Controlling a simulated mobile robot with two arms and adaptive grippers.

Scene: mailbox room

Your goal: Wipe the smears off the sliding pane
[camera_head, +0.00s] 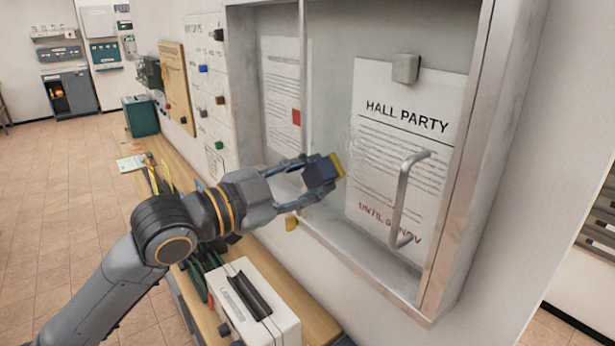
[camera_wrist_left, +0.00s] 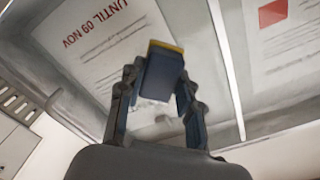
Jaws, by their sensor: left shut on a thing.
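My left gripper (camera_head: 312,176) is shut on a dark blue block with a yellow edge (camera_head: 322,172), which looks like a sponge or eraser. The block also shows between the fingers in the left wrist view (camera_wrist_left: 160,72). Its yellow face points at the sliding pane (camera_head: 335,100), close to the pane's left part; I cannot tell whether it touches. The pane has a metal pull handle (camera_head: 405,200) at its right. Faint pale smears (camera_head: 362,150) seem to show on the glass right of the block. My right gripper is not in view.
Behind the glass hangs a "HALL PARTY" poster (camera_head: 400,150). A grey knob or block (camera_head: 405,68) is on the pane above it. Below the framed case, a bench (camera_head: 300,298) carries a white box (camera_head: 250,305). A green box (camera_head: 140,116) stands farther back.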

